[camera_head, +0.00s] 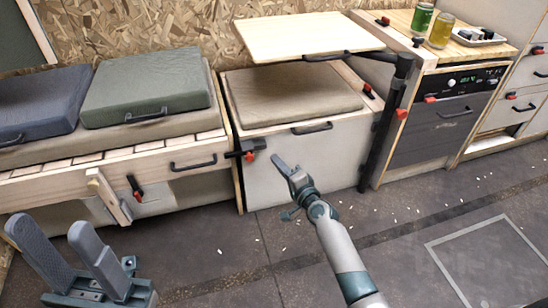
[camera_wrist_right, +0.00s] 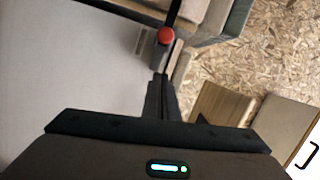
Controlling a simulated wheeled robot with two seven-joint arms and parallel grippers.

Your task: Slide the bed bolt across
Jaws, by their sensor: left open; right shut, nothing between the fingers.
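The bed bolt (camera_head: 250,148) is a dark bar with a red knob. It sits at the front corner where the slatted bed meets the light cabinet. In the right wrist view a red knob (camera_wrist_right: 166,36) on a dark bar shows just beyond the fingertips. My right gripper (camera_head: 280,163) is shut and empty, in front of the cabinet, a little right of and below the bolt and apart from it in the head view. Its shut fingers (camera_wrist_right: 161,92) show in the wrist view. My left gripper (camera_head: 50,236) is open and empty at the lower left, away from the bolt.
The bed front (camera_head: 120,163) has a black handle, a second red-knobbed catch (camera_head: 135,188) and a wooden leg. A tabletop (camera_head: 305,36) on a black post (camera_head: 385,130) overhangs the cabinet (camera_head: 300,168). An oven (camera_head: 440,118) stands right.

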